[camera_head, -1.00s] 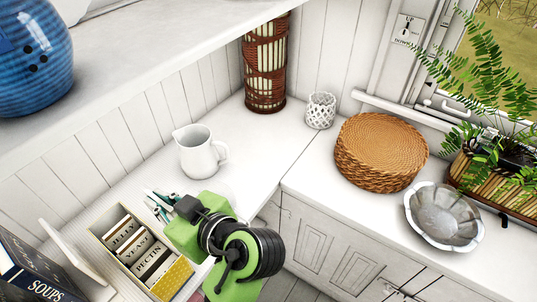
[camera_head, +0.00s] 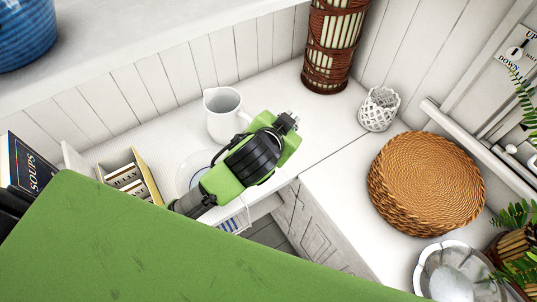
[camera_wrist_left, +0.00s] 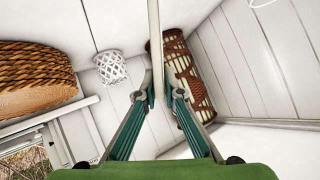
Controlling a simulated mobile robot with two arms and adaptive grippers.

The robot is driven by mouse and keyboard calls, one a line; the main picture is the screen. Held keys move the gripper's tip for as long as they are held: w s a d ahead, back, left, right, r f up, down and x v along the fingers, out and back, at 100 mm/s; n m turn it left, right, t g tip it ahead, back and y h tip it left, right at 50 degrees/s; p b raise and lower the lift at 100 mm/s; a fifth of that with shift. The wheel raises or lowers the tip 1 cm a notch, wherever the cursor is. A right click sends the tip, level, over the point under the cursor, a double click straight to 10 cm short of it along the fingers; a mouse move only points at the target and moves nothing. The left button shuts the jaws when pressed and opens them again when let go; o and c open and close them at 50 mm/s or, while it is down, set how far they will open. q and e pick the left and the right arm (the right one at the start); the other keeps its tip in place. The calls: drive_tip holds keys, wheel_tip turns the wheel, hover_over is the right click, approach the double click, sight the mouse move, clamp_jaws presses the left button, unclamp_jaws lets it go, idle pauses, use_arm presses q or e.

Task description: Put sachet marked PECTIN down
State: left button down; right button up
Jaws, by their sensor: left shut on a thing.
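My left gripper (camera_wrist_left: 153,100) is shut on a thin pale sachet (camera_wrist_left: 157,45), seen edge-on in the wrist view between the teal fingers. Its marking cannot be read from there. In the head view my green arm and wrist reach over the counter beside the white jug; the fingertips and the sachet cannot be made out there. The sachet box (camera_head: 148,170) stands at the left, partly covered by my arm, with some labelled sachets (camera_head: 125,178) showing in it. My right gripper is not in view.
A white jug (camera_head: 225,118) stands close behind my wrist, with a clear round dish (camera_head: 190,172) near it. A rattan lantern (camera_head: 333,45), white lattice holder (camera_head: 379,108), wicker mats (camera_head: 426,183) and metal bowl (camera_head: 458,272) stand to the right. Counter before the lantern is clear.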

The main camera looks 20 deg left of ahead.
use_arm(q)
drive_tip(key=s+f+m+g+h+b, duration=0.1)
drive_tip(key=f+m+h, duration=0.1)
drive_tip(key=f+m, duration=0.2)
drive_tip(key=s+a+f+m+g+h+b, duration=0.1)
drive_tip(key=f+m, duration=0.4)
drive_tip(key=m, duration=0.5)
drive_tip(key=s+f+m+g+h+b, duration=0.1)
drive_tip(key=f+m+g+h+b, duration=0.1)
drive_tip(key=f+m, duration=0.3)
drive_tip(key=shift+s+a+f+m+h, duration=0.1)
drive_tip(key=shift+a+m+h, duration=0.1)
drive_tip(key=shift+m+h, duration=0.4)
drive_tip(key=shift+a+f+m+h, duration=0.1)
drive_tip(key=shift+a+m+h, duration=0.1)
drive_tip(key=shift+m, duration=0.7)
drive_tip(key=shift+f+b, duration=0.5)
drive_tip(key=shift+f, duration=0.05)
